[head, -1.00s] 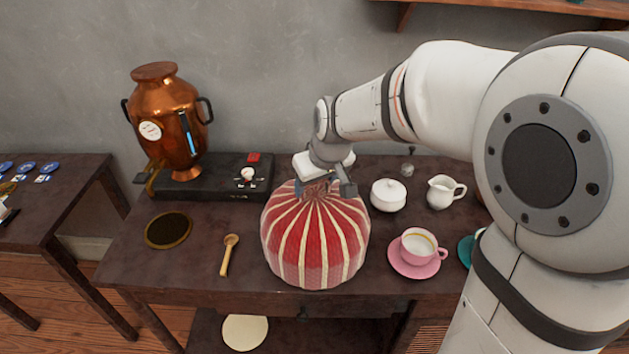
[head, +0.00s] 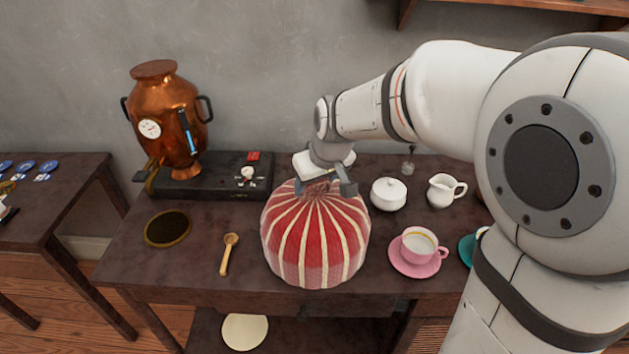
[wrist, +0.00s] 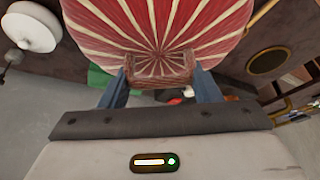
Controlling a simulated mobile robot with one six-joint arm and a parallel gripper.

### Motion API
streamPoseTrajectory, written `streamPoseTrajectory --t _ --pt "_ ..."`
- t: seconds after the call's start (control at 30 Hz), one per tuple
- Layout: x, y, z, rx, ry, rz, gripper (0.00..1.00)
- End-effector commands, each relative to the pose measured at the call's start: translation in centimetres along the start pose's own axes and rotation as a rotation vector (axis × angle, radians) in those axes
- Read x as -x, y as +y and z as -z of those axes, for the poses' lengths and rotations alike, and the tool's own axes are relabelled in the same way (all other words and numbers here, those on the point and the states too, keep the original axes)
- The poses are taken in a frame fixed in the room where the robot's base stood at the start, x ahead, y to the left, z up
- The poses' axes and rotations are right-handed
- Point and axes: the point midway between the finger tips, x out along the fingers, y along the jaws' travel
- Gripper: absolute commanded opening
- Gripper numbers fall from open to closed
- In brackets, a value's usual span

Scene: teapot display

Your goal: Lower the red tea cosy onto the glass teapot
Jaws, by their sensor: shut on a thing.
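The red tea cosy (head: 315,238), with cream stripes, stands upright at the middle of the table in the head view. My gripper (head: 322,185) is above it, shut on the gathered top of the cosy. In the wrist view the two fingers of my gripper (wrist: 160,75) press on either side of the cosy's brown-red top tab, and the striped cosy (wrist: 155,25) spreads out beyond them. The glass teapot is not visible in either view. I cannot tell whether the cosy's lower edge touches the table.
A pink cup on its saucer (head: 415,262) and a white lidded bowl (head: 388,194) stand close to the cosy's right. A white jug (head: 446,190) is farther right. A wooden spoon (head: 229,254) and round dark mat (head: 167,229) lie left. A copper urn (head: 171,120) stands behind left.

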Motion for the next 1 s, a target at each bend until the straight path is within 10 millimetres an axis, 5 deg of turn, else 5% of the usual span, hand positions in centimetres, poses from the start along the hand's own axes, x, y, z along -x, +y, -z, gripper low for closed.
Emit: streamPoseTrajectory --t 0.37,0.4,0.67,0.83,1.0 --pt "-0.17 0.00 -0.07 0.000 0.001 0.000 0.18" --pt "-0.17 0.00 -0.07 0.000 0.001 0.000 0.60" --pt "-0.18 0.01 -0.08 0.000 0.000 0.000 0.81" --pt "-0.19 0.01 -0.09 0.000 0.000 0.000 0.82" --pt "-0.21 0.01 -0.11 0.000 0.000 0.000 0.96"
